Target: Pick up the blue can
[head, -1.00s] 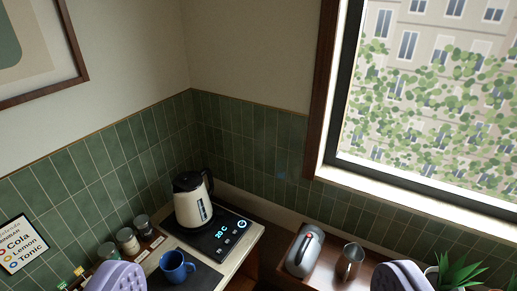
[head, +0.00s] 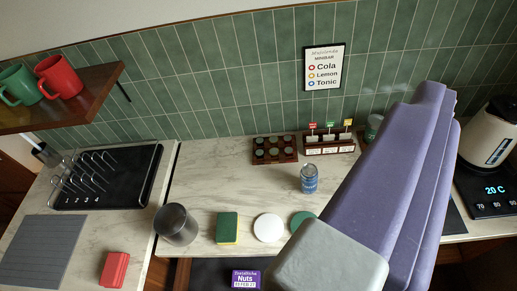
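The blue can (head: 309,178) stands upright on the pale marble counter, in front of the small rack of labelled tags and left of my purple part. Nothing touches it, and its top and most of its side show. A large purple ridged part of mine with a grey block end, which I take for my gripper (head: 385,195), crosses the right of the picture. The can is apart from it in the picture. I see no pair of fingertips, so its opening is hidden.
A dark cup rack (head: 274,149) and tag rack (head: 329,143) stand behind the can. A metal canister (head: 175,225), sponge (head: 228,228), white disc (head: 268,227) and partly covered green disc (head: 303,221) lie in front. A kettle (head: 488,132) stands right. Counter left of the can is clear.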

